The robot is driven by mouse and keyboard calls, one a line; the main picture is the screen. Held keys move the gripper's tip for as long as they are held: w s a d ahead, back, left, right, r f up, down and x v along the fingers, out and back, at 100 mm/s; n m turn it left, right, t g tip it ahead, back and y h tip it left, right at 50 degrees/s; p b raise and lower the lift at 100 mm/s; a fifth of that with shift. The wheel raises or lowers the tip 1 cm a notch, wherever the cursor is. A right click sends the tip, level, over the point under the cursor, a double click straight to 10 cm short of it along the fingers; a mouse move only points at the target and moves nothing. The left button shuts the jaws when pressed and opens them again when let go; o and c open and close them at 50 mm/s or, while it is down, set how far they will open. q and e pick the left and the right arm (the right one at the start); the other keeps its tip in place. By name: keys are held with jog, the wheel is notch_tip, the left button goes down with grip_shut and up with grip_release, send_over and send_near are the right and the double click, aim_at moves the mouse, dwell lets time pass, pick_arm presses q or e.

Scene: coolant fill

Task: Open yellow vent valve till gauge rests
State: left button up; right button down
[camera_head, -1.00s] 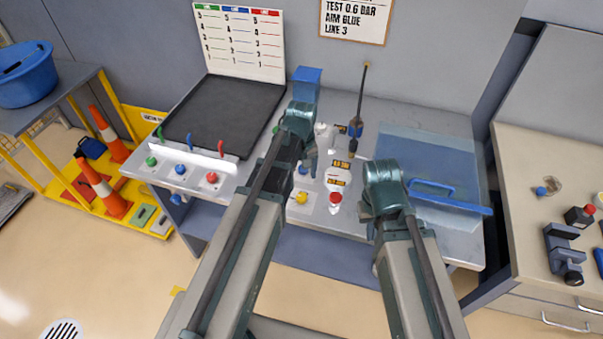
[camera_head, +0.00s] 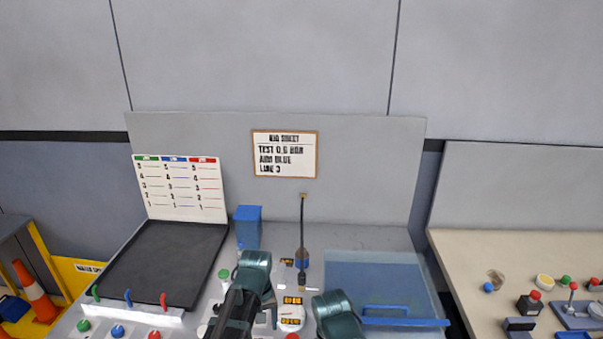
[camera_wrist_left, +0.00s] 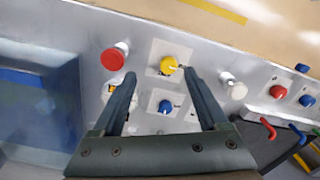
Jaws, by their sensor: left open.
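A yellow valve knob (camera_wrist_left: 168,65) sits on a pale square plate on the bench panel in the left wrist view. My left gripper (camera_wrist_left: 163,78) is open, its two fingers apart with the yellow knob beyond and between the tips; I cannot tell whether they touch it. A blue knob (camera_wrist_left: 165,106) lies between the fingers, nearer the palm. In the head view a white unit with small orange displays (camera_head: 291,312) stands on the bench; its readings are too small to make out. The yellow knob is out of the head view. My right arm shows, but not its gripper.
A red button (camera_wrist_left: 112,59) and a white knob (camera_wrist_left: 236,90) flank the yellow knob. A dark tray (camera_head: 165,262), a blue block (camera_head: 248,228) and a blue-handled clear cover (camera_head: 375,280) are on the bench. A rig sheet (camera_head: 285,154) reading TEST 0.6 BAR hangs behind.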

pick_arm(q)
jog(key=s+d+f+m+b, duration=0.1)
jog(key=s+d+f+m, duration=0.1)
jog(key=s, duration=0.3)
jog(key=s+d+f+m+y+b, duration=0.1)
jog(key=s+d+f+m+b, duration=0.1)
jog(key=s+d+m, duration=0.3)
jog(key=shift+s+d+m, duration=0.25)
jog(key=shift+s+m, duration=0.05)
jog(key=shift+s, duration=0.5)
pick_arm(e)
notch_tip(320, 180, down, 4)
jog(key=shift+f, duration=0.2)
pick_arm(q)
jog(key=shift+f, duration=0.1)
pick_arm(e)
jog(key=shift+s, duration=0.15)
